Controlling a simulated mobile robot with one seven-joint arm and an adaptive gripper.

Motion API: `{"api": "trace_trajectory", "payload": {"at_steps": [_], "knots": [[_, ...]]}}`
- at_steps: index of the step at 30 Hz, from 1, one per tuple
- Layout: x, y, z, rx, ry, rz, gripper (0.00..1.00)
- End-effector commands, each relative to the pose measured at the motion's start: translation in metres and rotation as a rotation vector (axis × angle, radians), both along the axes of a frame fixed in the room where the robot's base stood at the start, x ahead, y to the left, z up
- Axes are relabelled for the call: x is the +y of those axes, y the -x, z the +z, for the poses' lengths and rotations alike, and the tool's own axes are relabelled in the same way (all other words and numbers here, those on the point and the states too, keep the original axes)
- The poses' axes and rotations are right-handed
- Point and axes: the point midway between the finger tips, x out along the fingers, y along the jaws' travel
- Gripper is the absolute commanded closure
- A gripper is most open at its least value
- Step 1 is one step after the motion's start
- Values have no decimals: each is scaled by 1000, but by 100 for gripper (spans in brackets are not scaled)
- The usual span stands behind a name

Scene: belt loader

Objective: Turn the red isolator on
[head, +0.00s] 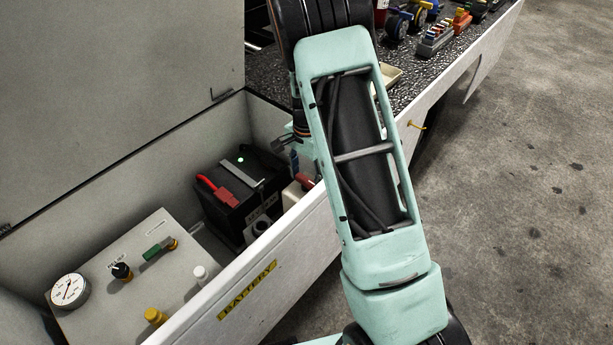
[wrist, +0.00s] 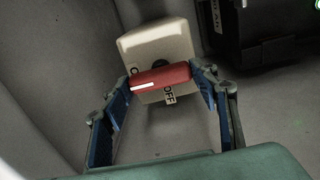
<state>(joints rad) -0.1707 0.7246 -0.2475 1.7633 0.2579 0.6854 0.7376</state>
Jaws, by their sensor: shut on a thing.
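The red isolator handle (wrist: 172,75) sits on a cream box (wrist: 155,42) in the wrist view. It lies nearly crosswise, slightly tilted, with its white mark towards the left end. An OFF label shows below the handle; another label at the left, starting with O, is partly hidden. My gripper (wrist: 163,80) has its blue fingers at the two ends of the handle and is shut on it. In the head view the red handle (head: 305,181) and cream box (head: 292,193) show beside my arm, which hides part of them.
A black battery (head: 225,215) with a red terminal cover stands left of the isolator. A grey panel (head: 120,270) with a gauge, knobs and a green handle is further left. The compartment's front wall (head: 285,250), labelled BATTERY, runs close in front.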

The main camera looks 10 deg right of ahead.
Motion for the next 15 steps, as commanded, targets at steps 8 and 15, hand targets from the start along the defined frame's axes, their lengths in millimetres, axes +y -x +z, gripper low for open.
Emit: {"api": "trace_trajectory", "payload": {"at_steps": [8, 15], "knots": [[0, 0, 0, -1, -2, -6, 33], [0, 0, 0, 0, -1, -4, 28]]}}
